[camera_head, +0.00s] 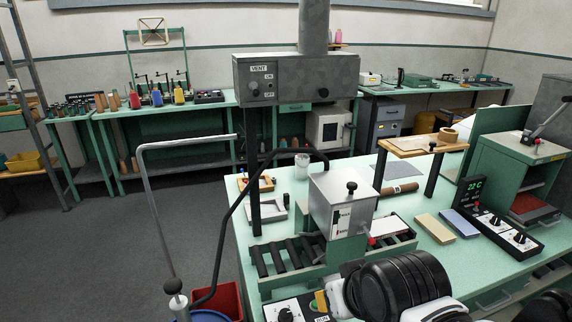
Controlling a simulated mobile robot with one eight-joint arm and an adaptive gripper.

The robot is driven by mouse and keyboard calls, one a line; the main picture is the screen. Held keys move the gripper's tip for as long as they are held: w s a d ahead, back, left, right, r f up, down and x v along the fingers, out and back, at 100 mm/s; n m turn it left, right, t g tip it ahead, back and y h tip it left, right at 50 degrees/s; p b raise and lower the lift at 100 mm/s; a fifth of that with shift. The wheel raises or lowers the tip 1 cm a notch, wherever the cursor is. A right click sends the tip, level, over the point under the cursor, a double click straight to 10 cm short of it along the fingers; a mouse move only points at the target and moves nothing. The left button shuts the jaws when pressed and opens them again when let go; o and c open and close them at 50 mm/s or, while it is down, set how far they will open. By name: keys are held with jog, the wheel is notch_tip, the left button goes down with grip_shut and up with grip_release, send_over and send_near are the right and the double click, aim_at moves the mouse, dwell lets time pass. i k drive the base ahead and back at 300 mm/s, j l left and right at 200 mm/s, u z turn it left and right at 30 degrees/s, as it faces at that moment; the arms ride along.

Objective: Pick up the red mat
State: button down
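A flat red piece (530,206), which looks like the red mat, lies low inside the open front of a green press (510,155) at the right end of the bench. It is small in view and partly shaded, so I cannot tell whether it is loose. Black and white parts of my arm show at the bottom centre, over the front of the bench. My gripper's fingers do not show, so I cannot see what they are doing.
A control box (495,220) with a green display stands left of the press. A yellow block (435,228) and a blue block (459,222) lie beside it. A wooden shelf (412,146) stands behind. A roller unit with a metal box (342,205) fills the bench's middle.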

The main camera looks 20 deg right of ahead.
aim_at(385, 227)
jog(key=i+l+u, duration=0.1)
jog(key=l+u, duration=0.3)
jog(key=l, duration=0.45)
jog(key=l+u, duration=0.4)
jog(key=l, duration=0.45)
jog(key=k+l+u, duration=0.15)
jog(key=l+u, duration=0.25)
jog(key=l, duration=0.45)
